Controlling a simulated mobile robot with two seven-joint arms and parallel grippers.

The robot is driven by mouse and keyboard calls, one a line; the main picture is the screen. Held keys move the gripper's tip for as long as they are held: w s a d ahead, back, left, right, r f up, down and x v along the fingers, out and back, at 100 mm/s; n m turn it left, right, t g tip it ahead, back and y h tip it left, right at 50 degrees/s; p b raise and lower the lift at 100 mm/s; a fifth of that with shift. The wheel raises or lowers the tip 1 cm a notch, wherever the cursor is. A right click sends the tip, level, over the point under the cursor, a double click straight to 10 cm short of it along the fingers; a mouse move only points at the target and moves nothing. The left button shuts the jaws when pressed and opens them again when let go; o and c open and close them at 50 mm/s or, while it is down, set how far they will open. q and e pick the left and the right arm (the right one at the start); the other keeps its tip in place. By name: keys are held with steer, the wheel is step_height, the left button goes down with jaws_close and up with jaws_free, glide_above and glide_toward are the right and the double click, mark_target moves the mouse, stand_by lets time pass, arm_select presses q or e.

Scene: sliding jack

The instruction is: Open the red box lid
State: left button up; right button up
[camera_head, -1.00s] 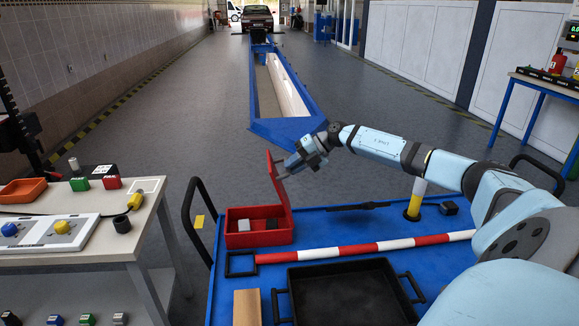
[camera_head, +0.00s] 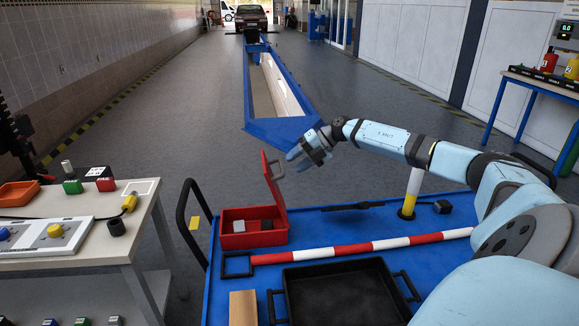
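The red box (camera_head: 254,239) sits at the back left of the blue table. Its red lid (camera_head: 271,183) stands raised on the box's right side, so the inside shows with a light grey and a dark block in it. A small pale piece sticks out from the lid's right face. My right gripper (camera_head: 292,158) is just right of the lid's upper part, with a small gap seeming to separate them. Its fingers are too small to tell open from shut. My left gripper is out of view.
The blue table (camera_head: 330,225) also carries a red-and-white bar (camera_head: 360,247), a black tray (camera_head: 345,292), a yellow-and-white post (camera_head: 411,192) and a wooden block (camera_head: 243,308). A white workbench (camera_head: 120,243) stands at the left.

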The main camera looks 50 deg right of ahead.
steer(key=v, duration=1)
steer(key=shift+r+p, duration=0.15)
steer(key=shift+p, duration=0.25)
steer(key=shift+s+d, duration=0.15)
